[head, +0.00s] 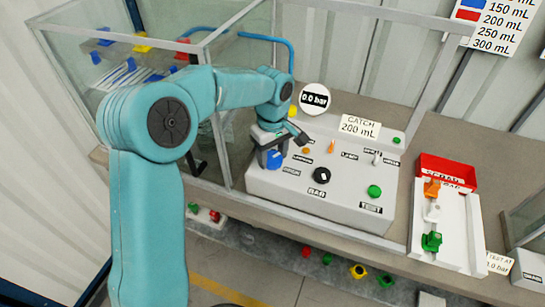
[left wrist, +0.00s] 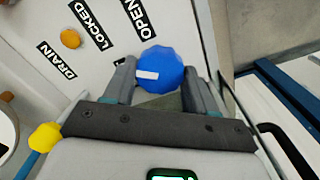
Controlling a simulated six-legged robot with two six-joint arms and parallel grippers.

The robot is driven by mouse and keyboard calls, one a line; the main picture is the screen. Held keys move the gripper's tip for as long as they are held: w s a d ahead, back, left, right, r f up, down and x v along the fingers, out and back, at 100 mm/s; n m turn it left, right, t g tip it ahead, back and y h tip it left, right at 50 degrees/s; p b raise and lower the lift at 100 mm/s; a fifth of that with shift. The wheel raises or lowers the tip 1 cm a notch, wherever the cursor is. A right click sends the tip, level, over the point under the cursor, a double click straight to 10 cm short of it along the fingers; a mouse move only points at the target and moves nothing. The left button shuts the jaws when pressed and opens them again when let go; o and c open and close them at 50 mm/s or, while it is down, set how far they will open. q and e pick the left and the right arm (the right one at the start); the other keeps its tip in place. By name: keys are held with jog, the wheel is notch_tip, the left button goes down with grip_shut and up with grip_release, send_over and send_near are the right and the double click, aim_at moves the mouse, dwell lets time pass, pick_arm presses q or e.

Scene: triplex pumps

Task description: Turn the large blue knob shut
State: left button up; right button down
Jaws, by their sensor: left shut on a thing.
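The large blue knob (head: 274,160) is at the left end of the sloped white control panel (head: 270,190). In the left wrist view the blue knob (left wrist: 163,62) is faceted and has a white mark lying roughly across the picture. The labels OPEN (left wrist: 140,14) and LOCKED (left wrist: 91,24) are on the panel to its upper left. My left gripper (head: 272,143) reaches down over the knob, and in the left wrist view its two fingers (left wrist: 160,82) are on either side of it, closed on it. My right gripper is not in view.
An orange knob (head: 306,150), a black knob (head: 321,175) and a green button (head: 374,191) are nearby on the panel. A round gauge (head: 314,98) reads 0.0 bar. A glass enclosure (head: 225,120) stands left of the panel. A red scrap tray (head: 447,170) is at right.

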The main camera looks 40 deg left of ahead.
aim_at(272, 157)
pick_arm(q)
jog(key=n+b, duration=0.1)
jog(key=n, duration=0.2)
jog(key=shift+w+a+n, duration=0.1)
jog(key=shift+n, duration=0.2)
jog(key=shift+r+n+b, duration=0.1)
jog(key=shift+n+b, duration=0.35)
jog(key=shift+n, duration=1.05)
jog(key=o, duration=1)
jog(key=shift+o, duration=0.2)
notch_tip(272, 157, up, 16)
jog(key=p, duration=0.1)
jog(key=shift+r+p, duration=0.15)
jog(key=shift+p, duration=0.2)
